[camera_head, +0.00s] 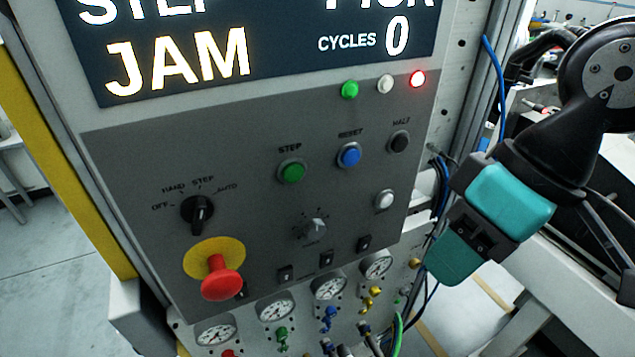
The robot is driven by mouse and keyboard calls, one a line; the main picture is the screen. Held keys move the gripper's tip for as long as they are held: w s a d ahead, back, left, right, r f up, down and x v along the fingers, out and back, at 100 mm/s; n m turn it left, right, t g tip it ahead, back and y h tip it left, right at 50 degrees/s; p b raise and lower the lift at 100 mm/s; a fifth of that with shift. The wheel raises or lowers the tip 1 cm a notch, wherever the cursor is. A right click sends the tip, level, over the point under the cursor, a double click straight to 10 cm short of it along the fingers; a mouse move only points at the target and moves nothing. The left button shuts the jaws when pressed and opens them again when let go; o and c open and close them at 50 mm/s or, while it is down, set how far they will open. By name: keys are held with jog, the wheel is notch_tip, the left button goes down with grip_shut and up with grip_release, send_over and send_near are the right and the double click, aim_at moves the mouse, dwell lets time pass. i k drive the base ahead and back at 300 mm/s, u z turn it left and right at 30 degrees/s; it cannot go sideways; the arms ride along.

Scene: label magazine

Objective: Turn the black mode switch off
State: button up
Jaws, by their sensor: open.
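The black mode switch (198,212) is a rotary knob at the left of the grey control panel (260,235). Labels OFF, HAND, STEP and AUTO run in an arc above it from left to right. Its bar stands roughly upright, nearest the STEP side and away from OFF; the exact mark is hard to read. My gripper (474,238), black with teal parts, is open at the right, off the panel's right edge and well apart from the switch. Its fingertips are hard to make out, and nothing shows in it.
A red mushroom button (221,278) on a yellow disc juts out just below the switch. Green STEP (291,171) and blue RESET (351,155) buttons sit right of it. A display (260,50) reads JAM; a red lamp (417,79) glows. Gauges and hoses line the bottom.

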aim_at(196, 210)
jog(key=z, duration=1.75)
jog(key=k, duration=1.95)
jog(key=u, duration=0.75)
